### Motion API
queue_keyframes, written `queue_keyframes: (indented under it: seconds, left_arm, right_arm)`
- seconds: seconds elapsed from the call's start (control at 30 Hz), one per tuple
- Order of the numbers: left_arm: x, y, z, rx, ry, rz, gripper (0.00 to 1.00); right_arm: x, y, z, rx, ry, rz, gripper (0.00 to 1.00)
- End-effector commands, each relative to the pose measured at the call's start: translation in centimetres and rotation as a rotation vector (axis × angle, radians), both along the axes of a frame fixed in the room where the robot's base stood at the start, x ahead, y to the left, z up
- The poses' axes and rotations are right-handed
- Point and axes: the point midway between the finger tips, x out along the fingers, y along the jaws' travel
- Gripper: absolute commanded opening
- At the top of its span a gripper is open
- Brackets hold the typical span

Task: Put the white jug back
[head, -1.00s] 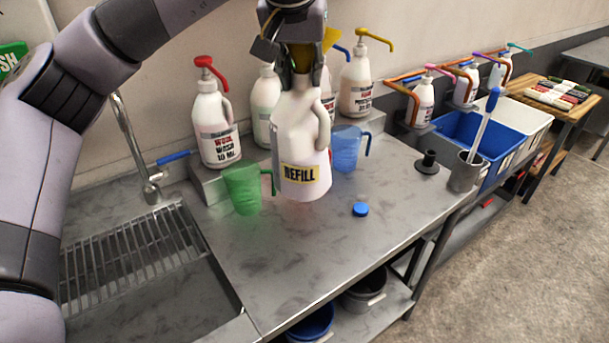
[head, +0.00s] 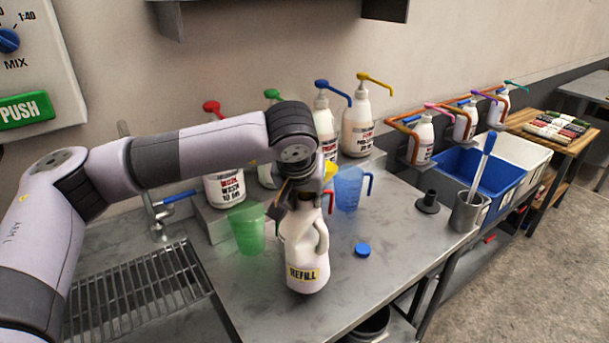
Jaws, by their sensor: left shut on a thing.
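The white jug (head: 305,245) has a side handle and a yellow REFILL label. It is upright over the front part of the steel counter (head: 245,302), between the green measuring jug and the blue cap. I cannot tell whether its base touches the counter. My left gripper (head: 301,200) is shut on the jug's neck from above and hides its top. My right gripper is not in view.
A green measuring jug (head: 246,229) is close left of the white jug, and a blue one (head: 348,187) is behind it. A blue cap (head: 362,250) lies to the right. Several pump bottles stand behind, including a yellow-pump one (head: 358,128). A sink grate (head: 140,292) is at left.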

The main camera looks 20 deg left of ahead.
Motion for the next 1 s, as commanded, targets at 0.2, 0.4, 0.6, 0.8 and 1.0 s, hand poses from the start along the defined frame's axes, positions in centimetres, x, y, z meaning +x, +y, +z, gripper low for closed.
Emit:
queue_keyframes:
  seconds: [0.2, 0.4, 0.6, 0.8, 1.0]
  left_arm:
    - [0.1, 0.0, -0.9, -0.002, -0.005, 0.000, 0.00]
    - [0.1, 0.0, -3.5, -0.001, -0.005, 0.000, 0.00]
    - [0.1, 0.0, -4.2, -0.002, -0.009, 0.000, 0.00]
    - [0.1, 0.0, -4.4, -0.002, -0.008, -0.001, 0.00]
    - [0.0, 0.0, -4.7, 0.000, 0.000, 0.000, 0.40]
  right_arm:
    - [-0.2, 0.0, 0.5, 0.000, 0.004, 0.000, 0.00]
    - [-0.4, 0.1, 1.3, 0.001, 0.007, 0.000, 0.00]
    - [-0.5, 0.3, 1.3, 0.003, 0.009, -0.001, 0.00]
    - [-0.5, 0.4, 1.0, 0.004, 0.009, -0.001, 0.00]
    - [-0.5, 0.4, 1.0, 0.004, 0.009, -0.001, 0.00]
